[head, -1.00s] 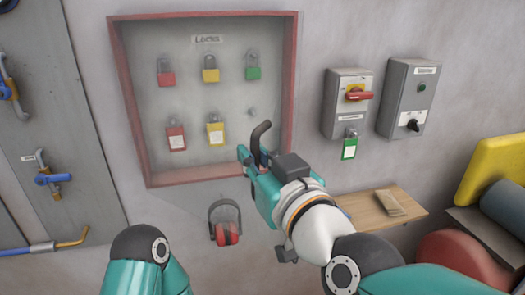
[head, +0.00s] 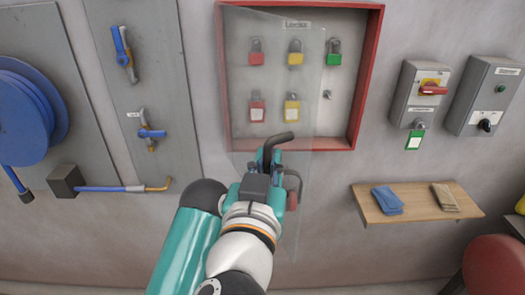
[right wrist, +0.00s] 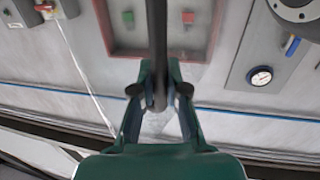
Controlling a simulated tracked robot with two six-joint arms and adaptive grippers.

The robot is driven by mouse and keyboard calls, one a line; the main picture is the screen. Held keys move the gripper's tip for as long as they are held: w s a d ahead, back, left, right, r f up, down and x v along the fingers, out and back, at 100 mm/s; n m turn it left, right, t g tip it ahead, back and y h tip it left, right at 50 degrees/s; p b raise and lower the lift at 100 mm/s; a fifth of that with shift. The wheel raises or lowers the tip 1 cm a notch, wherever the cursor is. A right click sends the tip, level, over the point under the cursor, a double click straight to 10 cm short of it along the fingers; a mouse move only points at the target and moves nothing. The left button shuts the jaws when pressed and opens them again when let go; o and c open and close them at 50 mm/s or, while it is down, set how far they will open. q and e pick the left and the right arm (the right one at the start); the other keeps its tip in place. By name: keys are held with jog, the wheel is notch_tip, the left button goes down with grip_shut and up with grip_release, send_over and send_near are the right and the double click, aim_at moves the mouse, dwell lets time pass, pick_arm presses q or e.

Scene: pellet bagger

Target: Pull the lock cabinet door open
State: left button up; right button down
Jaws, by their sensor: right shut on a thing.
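The lock cabinet (head: 373,75) is a shallow box with a red frame on the wall, also in the right wrist view (right wrist: 112,42). Its clear door (head: 308,140) stands partly open, swung out from the left side. My right gripper (head: 266,168) is shut on the door's dark bent handle (head: 279,140), just below the cabinet in the picture. In the right wrist view the handle (right wrist: 157,40) runs as a dark bar between the fingertips (right wrist: 158,100). Red, yellow and green padlocks hang inside, among them a green one (head: 333,55). My left gripper is not in view.
Ear muffs (head: 292,198) hang close behind my right gripper, partly hidden. A wooden shelf (head: 415,208) with cloths is at right, below two grey switch boxes (head: 415,95). Left are pipe valves (head: 150,133) and a blue hose reel (head: 30,115).

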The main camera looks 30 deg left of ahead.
jog(key=shift+s+a+f, duration=0.1)
jog(key=shift+s+a, duration=0.05)
jog(key=shift+s, duration=0.1)
jog(key=c, duration=1.2)
grip_release()
jog(key=shift+s, duration=0.1)
jog(key=shift+r, duration=0.2)
